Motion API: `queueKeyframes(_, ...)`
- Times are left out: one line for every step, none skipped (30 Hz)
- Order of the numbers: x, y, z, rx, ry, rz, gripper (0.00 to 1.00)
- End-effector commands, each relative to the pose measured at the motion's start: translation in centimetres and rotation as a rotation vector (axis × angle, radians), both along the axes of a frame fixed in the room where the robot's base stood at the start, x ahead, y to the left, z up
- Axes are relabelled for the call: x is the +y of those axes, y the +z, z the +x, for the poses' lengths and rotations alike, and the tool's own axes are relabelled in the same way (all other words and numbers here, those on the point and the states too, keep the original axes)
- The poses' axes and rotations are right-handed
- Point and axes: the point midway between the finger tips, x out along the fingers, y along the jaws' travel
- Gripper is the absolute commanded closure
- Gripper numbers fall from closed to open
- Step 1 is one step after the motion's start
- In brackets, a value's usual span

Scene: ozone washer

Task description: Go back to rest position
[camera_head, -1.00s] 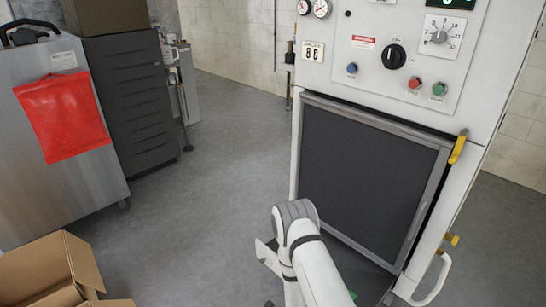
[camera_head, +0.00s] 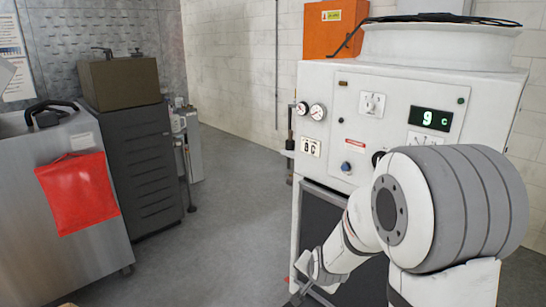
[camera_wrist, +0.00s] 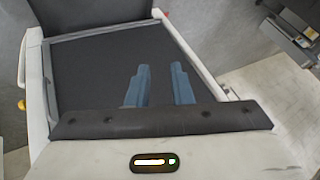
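The washer (camera_head: 335,105) is a white cabinet with gauges, knobs and a green-lit display. Its dark front panel (camera_head: 318,218) is mostly hidden behind my arm in the head view. The dark panel also shows in its grey frame in the wrist view (camera_wrist: 92,75). My gripper (camera_wrist: 159,84) has two bluish fingers standing apart with nothing between them, in front of the dark panel. In the head view my arm bends in front of the washer, and its wrist end is low, near the washer's lower left side; the fingers are not clear there.
A metal cabinet (camera_head: 95,262) with a red pouch (camera_head: 78,192) stands at the left, beside a dark drawer unit (camera_head: 150,170) carrying a brown box (camera_head: 120,82). An orange box (camera_head: 330,30) is on top behind the washer. Grey floor (camera_head: 215,235) lies open between them.

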Motion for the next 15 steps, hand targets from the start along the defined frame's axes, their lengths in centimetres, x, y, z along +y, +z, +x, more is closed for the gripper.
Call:
queueKeyframes(-0.4,3.6,-1.3,0.017,0.039,-0.027,0.80)
queueKeyframes(-0.6,4.9,-2.3,0.035,0.066,-0.046,0.80)
queueKeyframes(-0.9,6.7,-3.5,0.059,0.101,-0.070,0.80)
queueKeyframes(-1.1,7.9,-4.5,0.076,0.129,-0.088,0.80)
queueKeyframes(-1.3,9.1,-5.6,0.095,0.157,-0.105,0.80)
queueKeyframes(-1.6,10.7,-7.0,0.118,0.195,-0.128,0.80)
queueKeyframes(-1.8,11.9,-8.0,0.135,0.223,-0.146,0.80)
queueKeyframes(-2.1,13.1,-9.2,0.154,0.251,-0.162,0.80)
queueKeyframes(-2.3,14.5,-10.7,0.178,0.290,-0.184,0.80)
queueKeyframes(-2.5,15.7,-11.9,0.195,0.317,-0.200,0.80)
queueKeyframes(-2.8,16.7,-13.0,0.213,0.346,-0.215,0.80)
queueKeyframes(-3.1,18.0,-14.6,0.236,0.383,-0.234,0.80)
queueKeyframes(-3.3,18.9,-15.8,0.254,0.409,-0.247,0.80)
queueKeyframes(-3.5,19.7,-16.9,0.270,0.434,-0.260,0.80)
queueKeyframes(-3.7,20.6,-18.3,0.292,0.466,-0.274,0.80)
